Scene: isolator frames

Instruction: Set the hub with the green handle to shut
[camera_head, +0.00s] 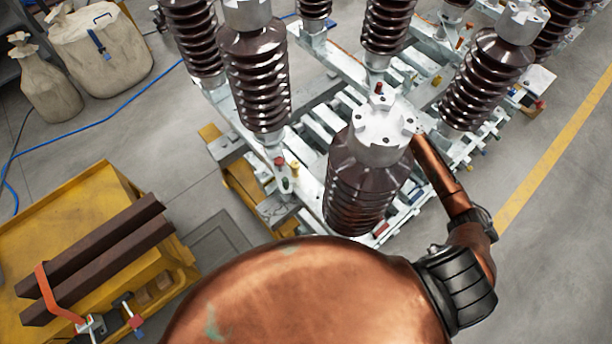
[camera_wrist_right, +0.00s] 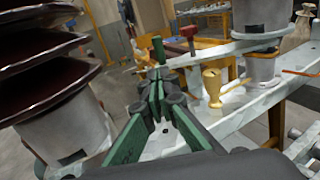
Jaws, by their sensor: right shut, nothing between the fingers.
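In the right wrist view my right gripper (camera_wrist_right: 161,82) has green-faced fingers closed together, with nothing seen between them. A narrow green upright piece (camera_wrist_right: 158,50) stands just beyond the fingertips. It looks like the green handle, but I cannot tell if the fingers touch it or which way it is set. In the head view a small green part (camera_head: 285,184) shows on the frame below the left insulator. My right arm reaches in from the lower right and passes behind the front insulator, which hides the gripper there. My left gripper is out of view.
Brown ribbed insulators (camera_head: 365,190) stand close together on the pale metal frame (camera_head: 310,185). A red knob (camera_wrist_right: 188,32) and a yellow handle (camera_wrist_right: 213,80) are close to the fingers. A yellow cart (camera_head: 75,215) with dark bars stands at the left. Floor is clear at right.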

